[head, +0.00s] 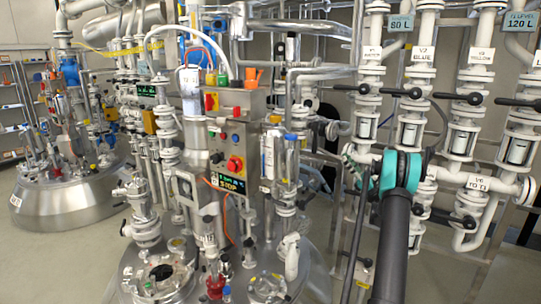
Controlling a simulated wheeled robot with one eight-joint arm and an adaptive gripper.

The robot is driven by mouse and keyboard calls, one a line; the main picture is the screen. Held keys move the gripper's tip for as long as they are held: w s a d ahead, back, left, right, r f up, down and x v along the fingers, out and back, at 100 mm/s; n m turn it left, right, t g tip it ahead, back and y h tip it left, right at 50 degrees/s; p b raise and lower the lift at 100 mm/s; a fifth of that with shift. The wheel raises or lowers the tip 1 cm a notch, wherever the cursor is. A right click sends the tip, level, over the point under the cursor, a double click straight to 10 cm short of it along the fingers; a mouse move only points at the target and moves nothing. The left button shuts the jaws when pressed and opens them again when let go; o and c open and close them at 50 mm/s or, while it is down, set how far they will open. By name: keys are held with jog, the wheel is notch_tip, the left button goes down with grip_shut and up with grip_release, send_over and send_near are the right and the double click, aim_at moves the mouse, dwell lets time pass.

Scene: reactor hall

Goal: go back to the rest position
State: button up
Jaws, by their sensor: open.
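My arm (393,240) rises from the bottom edge at right of centre in the head view, as a dark grey link ending in a joint with teal caps (401,171). A smaller dark and teal part of my arm (366,178) shows just left of that joint, in front of the pipework. I cannot make out my gripper's fingers there. Nothing held can be seen.
White valve pipes with black handles (465,98) stand close behind my arm at right. A control box with a red button (233,150) stands at centre above a steel reactor lid (125,278). Another vessel (70,205) stands at left. Grey floor (432,272) shows at lower right.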

jog(key=w+r+m+t+h, duration=0.2)
jog(key=r+m+t+h, duration=0.45)
jog(key=m+h, duration=0.4)
jog(key=w+r+m+t+h, duration=0.2)
jog(key=r+m+t+h, duration=0.45)
jog(key=m, duration=0.75)
jog(key=s+a+f+m+g+h, duration=0.2)
jog(key=s+a+f+m+g, duration=0.2)
jog(key=s+f, duration=0.7)
jog(key=s+a+f+m+g+h, duration=0.3)
jog(key=s+f+m+g, duration=0.6)
jog(key=s, duration=1.4)
jog(key=s+a+f+m+g+h, duration=0.2)
jog(key=s+a+f+m+g, duration=0.4)
jog(key=s+f+m, duration=0.5)
jog(key=s+a+f, duration=0.1)
jog(key=s+f, duration=0.1)
jog(key=s, duration=0.4)
jog(key=shift+a+f+g+h, duration=0.2)
jog(key=shift+f+g+h, duration=0.1)
jog(key=shift+g, duration=0.1)
jog(key=shift+r, duration=0.1)
